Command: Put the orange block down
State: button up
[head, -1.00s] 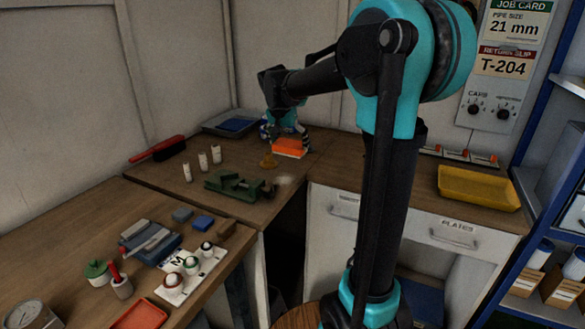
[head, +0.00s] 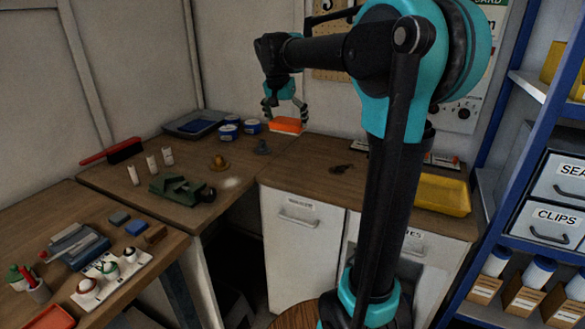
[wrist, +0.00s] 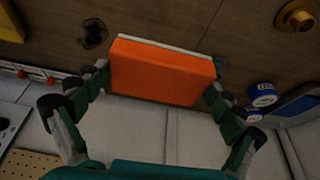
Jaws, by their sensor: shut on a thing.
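The orange block (head: 287,125) has a thin pale layer along one face. It is between the fingers of my gripper (head: 285,108), above the wooden bench (head: 245,160) near its back corner in the head view. In the wrist view the orange block (wrist: 162,72) fills the gap between my gripper's fingers (wrist: 155,90), which press on its two ends. The bench top (wrist: 200,25) shows beyond it. I cannot tell exactly how high the block is above the bench.
Blue-and-white tins (head: 228,131) stand left of the block, with a brass piece (head: 219,162) in front. A green vise (head: 182,190) is nearer. A dark mark (head: 342,169) is to the right, and a yellow tray (head: 443,194) farther right. Bench between them is clear.

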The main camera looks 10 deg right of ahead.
notch_tip(320, 180, down, 17)
jog(key=shift+r, duration=0.15)
dwell(0.5)
jog(key=o, duration=1.2)
jog(key=shift+c, duration=0.2)
jog(key=shift+o, duration=0.2)
jog(key=v, duration=1.2)
jog(key=s+d+f+n+y, duration=0.1)
jog(key=s+d+f+n, duration=0.2)
jog(key=s+f, duration=0.8)
jog(key=s+d+f+n+y, duration=0.1)
jog(key=s+d+f+n, duration=0.2)
jog(key=s+f, duration=0.8)
jog(key=s+d, duration=0.1)
jog(key=s, duration=0.3)
jog(key=shift+f+n+t, duration=0.25)
jog(key=shift+n+t, duration=0.05)
jog(key=shift+n, duration=0.1)
